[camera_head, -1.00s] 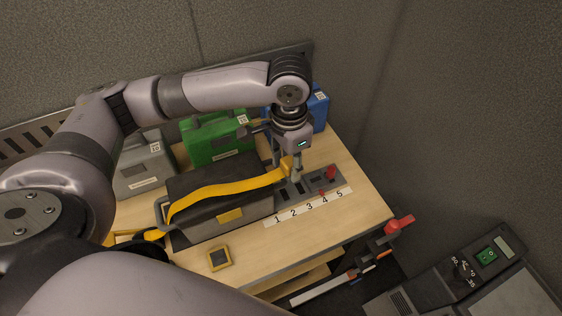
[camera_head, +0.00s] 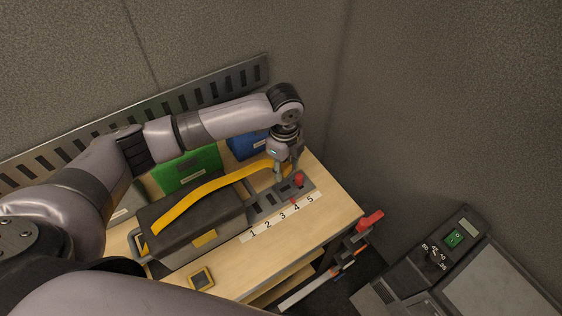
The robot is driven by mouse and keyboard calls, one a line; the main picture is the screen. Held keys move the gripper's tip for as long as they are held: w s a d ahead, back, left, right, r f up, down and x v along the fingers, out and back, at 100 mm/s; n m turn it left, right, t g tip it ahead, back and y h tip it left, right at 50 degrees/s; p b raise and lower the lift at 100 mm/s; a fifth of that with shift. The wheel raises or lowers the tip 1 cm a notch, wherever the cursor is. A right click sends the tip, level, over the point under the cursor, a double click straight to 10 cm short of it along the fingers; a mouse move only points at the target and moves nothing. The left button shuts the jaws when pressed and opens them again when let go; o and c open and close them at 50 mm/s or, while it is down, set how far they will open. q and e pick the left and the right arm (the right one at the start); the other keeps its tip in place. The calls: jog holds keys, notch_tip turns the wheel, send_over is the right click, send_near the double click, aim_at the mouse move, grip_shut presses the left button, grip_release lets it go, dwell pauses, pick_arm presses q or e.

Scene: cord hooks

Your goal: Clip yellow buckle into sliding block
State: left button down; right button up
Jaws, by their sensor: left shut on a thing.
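A yellow strap (camera_head: 213,187) runs over the dark grey case (camera_head: 188,217) on the wooden table. Its right end reaches my left gripper (camera_head: 284,172), which is shut on the yellow buckle at that end, just above the slotted grey plate (camera_head: 264,208). The buckle is mostly hidden by the fingers, so I cannot tell whether it touches the plate. The plate lies behind a white strip numbered 1 to 5 (camera_head: 281,217), with the gripper near its right part. A red knob (camera_head: 299,179) stands at the plate's right end. I cannot make out the sliding block. My right gripper is not in view.
A green case (camera_head: 187,170) and a blue case (camera_head: 247,144) stand behind the dark case. A small yellow-framed square (camera_head: 201,278) lies at the table's front. A red-handled clamp (camera_head: 369,221) is at the right edge. The table's front right is clear.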

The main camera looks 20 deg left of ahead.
aim_at(285, 188)
pick_arm(q)
jog(key=f+m, duration=0.1)
jog(key=m, duration=0.1)
jog(key=w+f+m, duration=0.1)
jog(key=m, duration=0.1)
jog(key=shift+f+p, duration=0.3)
jog(key=shift+p, duration=0.05)
jog(key=shift+f, duration=0.1)
notch_tip(285, 188, down, 6)
jog(key=b, duration=0.6)
jog(key=shift+r, duration=0.2)
jog(key=shift+p, duration=1.1)
dwell(1.6)
jog(key=shift+f+b, duration=0.3)
jog(key=shift+f, duration=0.25)
dwell(0.4)
jog(key=c, duration=1)
grip_release()
